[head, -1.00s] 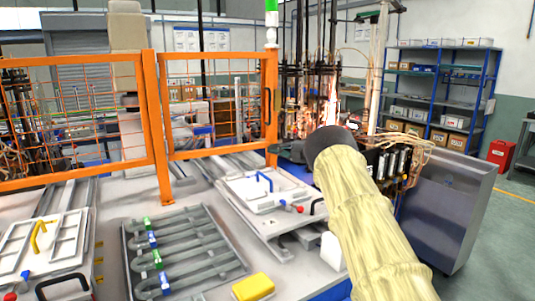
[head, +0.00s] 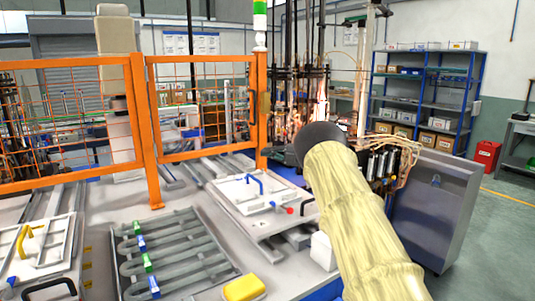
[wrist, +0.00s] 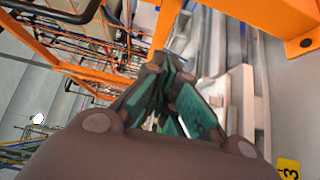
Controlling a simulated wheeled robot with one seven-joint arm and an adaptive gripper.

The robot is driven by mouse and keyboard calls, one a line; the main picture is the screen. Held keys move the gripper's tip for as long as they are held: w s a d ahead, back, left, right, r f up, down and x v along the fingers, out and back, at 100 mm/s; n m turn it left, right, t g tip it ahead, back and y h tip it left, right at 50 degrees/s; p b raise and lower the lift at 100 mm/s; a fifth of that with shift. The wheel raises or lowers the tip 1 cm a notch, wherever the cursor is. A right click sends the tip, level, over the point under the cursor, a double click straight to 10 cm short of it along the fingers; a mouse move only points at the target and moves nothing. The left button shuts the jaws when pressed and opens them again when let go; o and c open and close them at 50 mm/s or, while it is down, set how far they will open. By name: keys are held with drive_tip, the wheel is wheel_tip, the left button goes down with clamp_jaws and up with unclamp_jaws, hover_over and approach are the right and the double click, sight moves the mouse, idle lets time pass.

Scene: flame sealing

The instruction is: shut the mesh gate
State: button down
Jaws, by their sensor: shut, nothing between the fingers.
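The mesh gate (head: 200,108) is the right-hand orange-framed panel of the guard in the head view, with a dark handle (head: 252,108) at its right side. Whether it is fully shut cannot be told from here. In the head view my arm's sleeve and dark wrist end are right of the gate, and they hide my gripper. In the wrist view my gripper (wrist: 166,75) is shut and empty, its teal-padded fingers together. Orange frame bars (wrist: 215,20) and mesh show beyond and left of the fingers; contact cannot be told.
White fixtures (head: 262,197) and a grey tray of curved tubes (head: 180,255) lie on the bench before the guard. A yellow block (head: 244,288) is near the front edge. A grey cabinet (head: 435,210) with wiring stands right of my arm.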

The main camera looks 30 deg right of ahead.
drive_tip(key=s+d+b, duration=0.2)
drive_tip(key=s+d, duration=0.1)
drive_tip(key=d, duration=0.6)
drive_tip(key=shift+d, duration=0.35)
